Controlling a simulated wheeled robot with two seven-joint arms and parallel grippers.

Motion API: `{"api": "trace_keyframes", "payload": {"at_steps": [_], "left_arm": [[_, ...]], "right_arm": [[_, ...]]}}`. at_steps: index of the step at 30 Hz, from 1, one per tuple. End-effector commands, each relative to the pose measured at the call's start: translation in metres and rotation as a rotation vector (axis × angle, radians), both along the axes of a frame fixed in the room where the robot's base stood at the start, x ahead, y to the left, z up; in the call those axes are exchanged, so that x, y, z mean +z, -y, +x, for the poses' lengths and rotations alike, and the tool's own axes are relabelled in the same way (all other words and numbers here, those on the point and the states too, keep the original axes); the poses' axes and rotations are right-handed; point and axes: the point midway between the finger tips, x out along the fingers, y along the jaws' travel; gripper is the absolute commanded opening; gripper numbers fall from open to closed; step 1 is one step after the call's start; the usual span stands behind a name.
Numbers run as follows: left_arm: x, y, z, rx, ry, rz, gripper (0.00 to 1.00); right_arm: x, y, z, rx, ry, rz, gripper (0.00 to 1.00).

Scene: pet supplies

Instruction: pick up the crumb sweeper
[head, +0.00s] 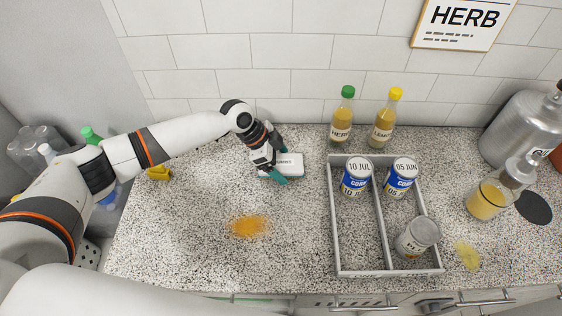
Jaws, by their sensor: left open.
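The crumb sweeper (290,163) appears to be the small block with a white labelled top and a blue-green lower edge, lying on the speckled counter left of the divided tray. My left gripper (279,157) reaches it from the left. Its jaws are open, with one finger towards the back and one towards the front of the block. The gripper hides the block's left end. I cannot tell whether the fingers touch it. My right gripper is not in view.
A grey divided tray (385,270) holds several cans at right. Two bottles (341,118) stand behind it. Orange crumbs (248,226) lie in front of the sweeper. A yellow object (158,173) lies at left. A glass jar (488,200) stands at right. The front-left counter is mostly clear.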

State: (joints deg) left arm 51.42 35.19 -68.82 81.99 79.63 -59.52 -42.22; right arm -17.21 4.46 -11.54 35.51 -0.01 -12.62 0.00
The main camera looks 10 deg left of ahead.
Motion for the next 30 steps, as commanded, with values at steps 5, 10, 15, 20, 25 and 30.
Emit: {"api": "trace_keyframes", "payload": {"at_steps": [5,10,15,20,25,30], "left_arm": [[-0.0062,0.0029,0.0006,0.000,0.001,0.000,0.88],[-0.0061,0.0028,0.0006,0.000,0.001,0.000,0.88],[-0.0070,0.0028,0.0005,0.000,0.000,0.000,0.88],[-0.0092,0.0029,0.0005,0.000,0.000,0.000,0.88],[-0.0090,0.0028,0.0005,0.000,0.000,0.000,0.67],[-0.0091,0.0028,0.0004,0.000,0.000,0.000,0.39]], "right_arm": [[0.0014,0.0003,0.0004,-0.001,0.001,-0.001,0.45],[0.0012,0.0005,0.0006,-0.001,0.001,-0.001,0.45],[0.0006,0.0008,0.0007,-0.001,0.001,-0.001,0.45],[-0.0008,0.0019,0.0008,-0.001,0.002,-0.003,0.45],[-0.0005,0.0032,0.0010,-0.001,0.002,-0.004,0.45],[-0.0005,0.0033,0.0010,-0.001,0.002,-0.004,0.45]]}}
